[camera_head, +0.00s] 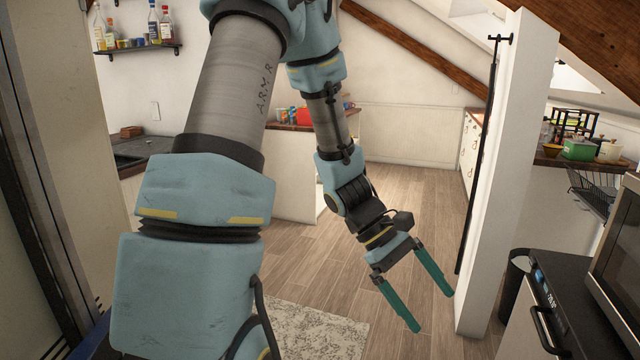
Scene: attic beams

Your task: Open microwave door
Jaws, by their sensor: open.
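What looks like the microwave (622,272) is at the right edge, cut off by the frame. It has a silver frame and a dark front that appears shut; no handle on it can be made out. My gripper (433,310) hangs in the lower middle with its two green fingers apart and nothing between them. It points down toward the floor, left of the microwave and apart from it. The white wall post stands behind the gripper, to its right.
A black-topped appliance with a bar handle (545,328) stands below the microwave. A dark bin (515,275) is beside it. The white post (497,190) stands between the gripper and the right-hand counter. The wooden floor (400,205) is clear; a pale rug (315,328) lies at the bottom.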

